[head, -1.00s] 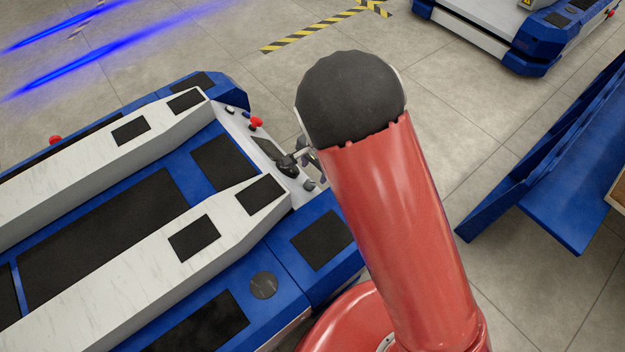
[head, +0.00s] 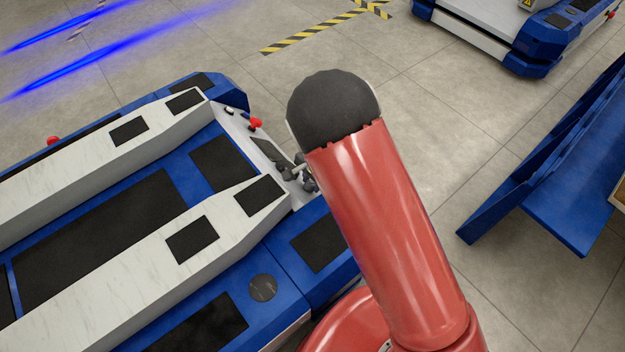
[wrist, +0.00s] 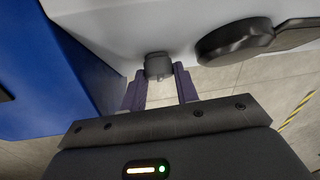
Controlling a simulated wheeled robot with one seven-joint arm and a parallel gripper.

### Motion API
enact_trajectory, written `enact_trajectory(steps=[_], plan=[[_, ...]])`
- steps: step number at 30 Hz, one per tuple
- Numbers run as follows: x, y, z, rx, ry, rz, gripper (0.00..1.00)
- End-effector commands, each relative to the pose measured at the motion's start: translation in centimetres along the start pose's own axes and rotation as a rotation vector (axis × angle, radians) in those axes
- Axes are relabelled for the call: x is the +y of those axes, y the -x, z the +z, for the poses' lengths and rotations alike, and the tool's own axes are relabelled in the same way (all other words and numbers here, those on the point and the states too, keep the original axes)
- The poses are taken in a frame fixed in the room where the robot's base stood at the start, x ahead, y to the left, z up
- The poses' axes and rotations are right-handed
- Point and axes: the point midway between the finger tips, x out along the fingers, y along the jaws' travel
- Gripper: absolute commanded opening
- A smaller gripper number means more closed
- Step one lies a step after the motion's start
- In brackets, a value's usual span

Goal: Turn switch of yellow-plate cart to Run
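The near cart (head: 265,240) fills the left of the head view, blue with white rails and black pads. No yellow plate shows on the part I see. Its white end panel (head: 240,130) carries a red button (head: 255,124) and small dark controls. In the wrist view, a small dark round knob (wrist: 158,64) sticks out of the white panel. My gripper (wrist: 160,72) is open, its two purple-grey fingers apart with their tips at either side of this knob. Contact is not clear. In the head view my arm partly hides the gripper.
A larger black knob (wrist: 235,40) with a dark lever-like part sits right of the small knob in the wrist view, close to the right finger. Another cart (head: 500,38) stands at upper right. A blue rack (head: 560,190) stands at right. Grey floor between is clear.

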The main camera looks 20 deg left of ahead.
Motion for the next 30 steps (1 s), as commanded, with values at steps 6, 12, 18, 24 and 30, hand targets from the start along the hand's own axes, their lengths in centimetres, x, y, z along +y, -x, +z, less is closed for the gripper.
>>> enact_trajectory(steps=[6, 12, 18, 24, 30], plan=[[-0.01, 0.03, 0.00, 0.000, 0.000, 0.000, 0.07], [-0.09, 0.28, -0.01, 0.002, -0.016, 0.021, 0.07], [-0.25, 0.66, -0.01, 0.002, -0.077, 0.090, 0.07], [-0.41, 0.50, -0.10, 0.004, -0.186, 0.208, 0.08], [-0.62, -0.13, -0.19, 0.004, -0.314, 0.343, 0.08]])
